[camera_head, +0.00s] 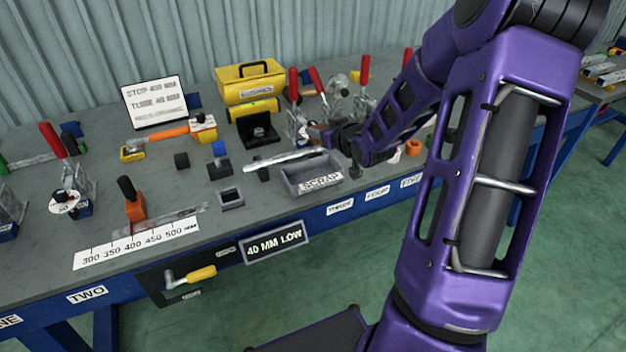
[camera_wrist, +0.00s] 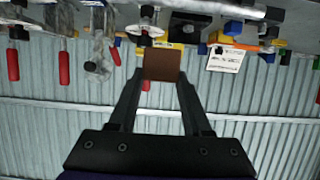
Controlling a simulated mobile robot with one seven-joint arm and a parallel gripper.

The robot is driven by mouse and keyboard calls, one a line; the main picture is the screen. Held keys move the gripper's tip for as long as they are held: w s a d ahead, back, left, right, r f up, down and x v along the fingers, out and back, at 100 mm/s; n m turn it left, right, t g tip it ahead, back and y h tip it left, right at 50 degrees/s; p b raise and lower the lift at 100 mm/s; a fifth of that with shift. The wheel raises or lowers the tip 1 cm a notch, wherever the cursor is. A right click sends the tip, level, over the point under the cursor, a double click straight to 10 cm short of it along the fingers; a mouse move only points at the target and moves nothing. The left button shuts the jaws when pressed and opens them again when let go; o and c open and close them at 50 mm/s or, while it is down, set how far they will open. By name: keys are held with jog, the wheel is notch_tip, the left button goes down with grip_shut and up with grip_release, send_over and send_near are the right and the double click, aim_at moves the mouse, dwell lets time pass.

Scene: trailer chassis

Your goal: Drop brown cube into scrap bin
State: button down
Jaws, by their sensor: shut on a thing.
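The brown cube (camera_wrist: 162,65) is between the two fingertips of my gripper (camera_wrist: 162,78) in the wrist view, and the jaws are shut on it. In the head view my gripper (camera_head: 325,137) is above the bench, behind and slightly above the scrap bin in the picture. The cube is small and mostly hidden there. The scrap bin (camera_head: 318,184) is a shallow grey open tray with a SCRAP label, at the front edge of the bench.
Red-handled clamps (camera_head: 293,84) stand behind my gripper. A yellow toolbox (camera_head: 249,82) stands at the back. A silver bar (camera_head: 285,160) lies just behind the bin. Dark blocks (camera_head: 181,160) and a small square holder (camera_head: 231,199) are to the left.

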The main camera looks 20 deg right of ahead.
notch_tip(320, 180, down, 5)
jog(key=b, duration=0.3)
jog(key=shift+b, duration=0.35)
jog(key=shift+c, duration=1.3)
grip_release()
jog(key=shift+r, duration=0.1)
